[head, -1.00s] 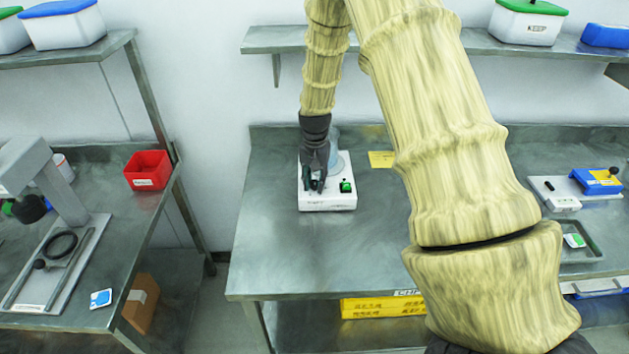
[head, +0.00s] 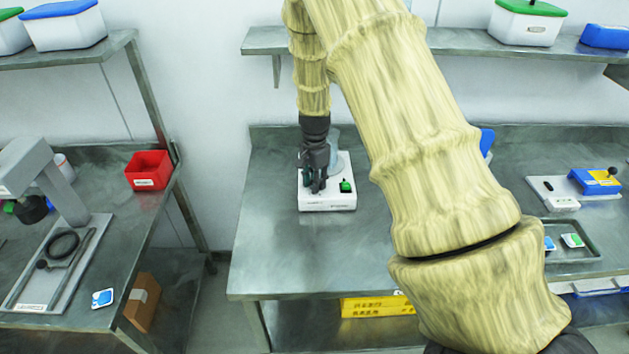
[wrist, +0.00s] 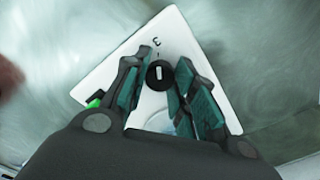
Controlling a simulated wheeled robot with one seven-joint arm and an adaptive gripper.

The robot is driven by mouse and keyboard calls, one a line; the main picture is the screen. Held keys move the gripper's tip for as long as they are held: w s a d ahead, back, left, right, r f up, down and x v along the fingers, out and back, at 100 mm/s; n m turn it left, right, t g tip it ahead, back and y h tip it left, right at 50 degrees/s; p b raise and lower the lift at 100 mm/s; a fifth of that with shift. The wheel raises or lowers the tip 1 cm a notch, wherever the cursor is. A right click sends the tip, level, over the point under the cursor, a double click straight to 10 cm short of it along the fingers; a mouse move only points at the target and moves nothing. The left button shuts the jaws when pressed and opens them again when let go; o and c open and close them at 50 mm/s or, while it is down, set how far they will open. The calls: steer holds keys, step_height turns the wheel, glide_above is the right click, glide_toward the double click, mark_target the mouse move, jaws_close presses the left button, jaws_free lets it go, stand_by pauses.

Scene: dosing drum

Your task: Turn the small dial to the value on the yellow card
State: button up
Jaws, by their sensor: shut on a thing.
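The white dosing device (head: 327,203) stands on the middle bench; it fills the centre of the wrist view (wrist: 108,82). Its small black dial (wrist: 159,75) has a white mark that points roughly up in the wrist view, towards a tick and a figure that looks like a 3. My gripper (head: 316,186) reaches down onto the device, and its teal-padded fingers (wrist: 157,84) are shut on the dial, one on each side. In the head view the fingers hide the dial. The yellow card is not visible now; my arm covers its place.
A green switch (head: 346,186) sits on the device right of my gripper. A clear vessel (head: 335,160) stands behind the gripper. At the right are a tray (head: 572,254) and a blue-and-white device (head: 597,181). The bench front is clear.

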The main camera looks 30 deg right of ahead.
stand_by(0.4)
steer(key=o, duration=1)
steer(key=shift+o, duration=0.2)
steer(key=shift+r, duration=0.1)
step_height(320, 180, up, 12)
